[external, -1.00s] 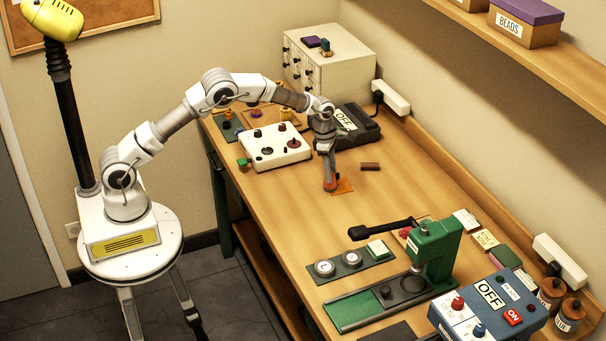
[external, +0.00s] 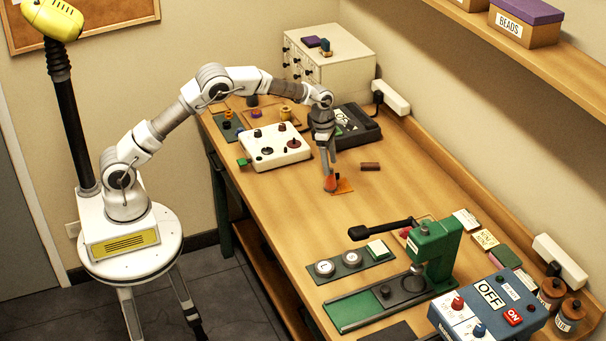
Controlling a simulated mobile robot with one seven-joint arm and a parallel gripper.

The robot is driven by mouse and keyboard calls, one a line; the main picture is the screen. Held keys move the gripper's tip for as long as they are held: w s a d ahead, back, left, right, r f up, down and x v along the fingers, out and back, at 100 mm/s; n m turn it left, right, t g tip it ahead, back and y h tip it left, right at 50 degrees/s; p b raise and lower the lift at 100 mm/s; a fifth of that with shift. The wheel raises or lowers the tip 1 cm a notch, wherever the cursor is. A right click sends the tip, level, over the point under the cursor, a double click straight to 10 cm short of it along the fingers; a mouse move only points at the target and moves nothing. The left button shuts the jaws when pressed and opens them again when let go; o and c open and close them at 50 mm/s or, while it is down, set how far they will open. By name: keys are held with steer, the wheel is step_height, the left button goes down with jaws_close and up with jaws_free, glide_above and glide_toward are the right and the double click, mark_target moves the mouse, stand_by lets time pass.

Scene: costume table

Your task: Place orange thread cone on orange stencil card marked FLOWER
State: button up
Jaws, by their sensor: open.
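The orange thread cone (external: 331,183) stands at the left part of the orange stencil card (external: 344,186), on the open middle of the table. The cone looks upright and seems to rest on the card, but its base is small and I cannot tell exactly how much of it lies on the card. The card's lettering is not readable. My gripper (external: 329,168) points down right above the cone, with its open fingertips around or just over the cone's top. The fingers partly hide the cone.
A white control box (external: 273,150) stands left of my gripper and a dark OFF-labelled device (external: 350,128) behind it. A small brown block (external: 370,166) lies to the right. A green press (external: 435,250) stands nearer the front. The table between card and press is clear.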

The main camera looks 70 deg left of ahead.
steer(key=s+a+r+m, duration=0.1)
steer(key=s+r+m, duration=0.15)
steer(key=r, duration=0.55)
steer(key=s+a+r+m, duration=0.15)
steer(key=s+r, duration=0.25)
steer(key=r, duration=0.5)
steer(key=s+r+m+t, duration=0.2)
steer(key=s+r+m, duration=0.55)
steer(key=s, duration=0.35)
steer(key=s+a+f+m+t+y, duration=0.1)
steer(key=s+f+m+t, duration=0.1)
steer(key=s+m, duration=1.3)
steer(key=s+f, duration=0.1)
steer(key=s, duration=0.7)
steer(key=shift+s+f, duration=0.15)
steer(key=shift+s, duration=0.2)
